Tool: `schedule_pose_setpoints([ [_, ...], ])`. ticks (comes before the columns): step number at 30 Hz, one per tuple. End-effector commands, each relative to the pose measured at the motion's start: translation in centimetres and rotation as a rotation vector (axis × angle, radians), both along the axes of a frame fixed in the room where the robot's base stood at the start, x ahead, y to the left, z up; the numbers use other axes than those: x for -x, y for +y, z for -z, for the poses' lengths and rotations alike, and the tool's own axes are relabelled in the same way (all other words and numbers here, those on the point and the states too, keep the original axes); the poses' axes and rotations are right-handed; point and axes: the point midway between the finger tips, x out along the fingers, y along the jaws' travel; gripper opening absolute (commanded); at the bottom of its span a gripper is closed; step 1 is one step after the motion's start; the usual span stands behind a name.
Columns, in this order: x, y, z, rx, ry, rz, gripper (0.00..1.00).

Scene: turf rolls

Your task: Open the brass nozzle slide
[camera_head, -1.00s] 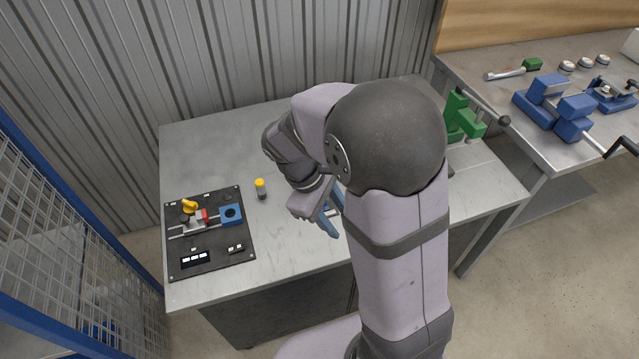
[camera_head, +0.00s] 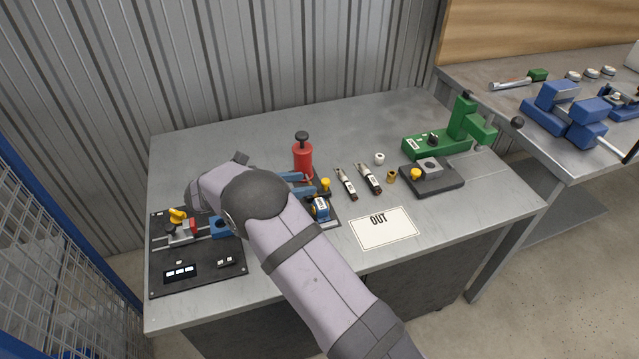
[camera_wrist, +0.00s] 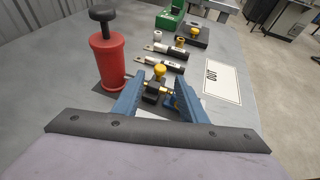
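My gripper (camera_wrist: 158,88) is open, its two blue fingers apart on either side of a small fixture in the wrist view. The fixture has a yellow knob (camera_wrist: 159,71) and a dark block with brass-coloured parts (camera_wrist: 157,90), which I take for the nozzle slide. I cannot tell whether either finger touches it. In the head view the yellow knob (camera_head: 325,184) and a blue, yellow-marked part (camera_head: 320,207) of the fixture show just right of my gripper (camera_head: 303,183). My arm and fingers hide the rest, so the slide's position cannot be read.
A red cylinder with a black top (camera_head: 303,158) stands close behind my gripper. Two dark-and-silver tools (camera_head: 358,183), a white OUT card (camera_head: 384,229) and a green press (camera_head: 450,138) lie to the right. A black panel (camera_head: 205,279) is at the left. The table's back is clear.

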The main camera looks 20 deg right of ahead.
Motion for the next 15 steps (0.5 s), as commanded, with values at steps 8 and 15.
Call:
schedule_pose_setpoints([
  [8, -0.7, -2.9, 1.0, 0.000, 0.002, 0.005, 0.38],
  [15, -1.3, -5.3, 2.2, -0.001, 0.001, 0.003, 0.38],
])
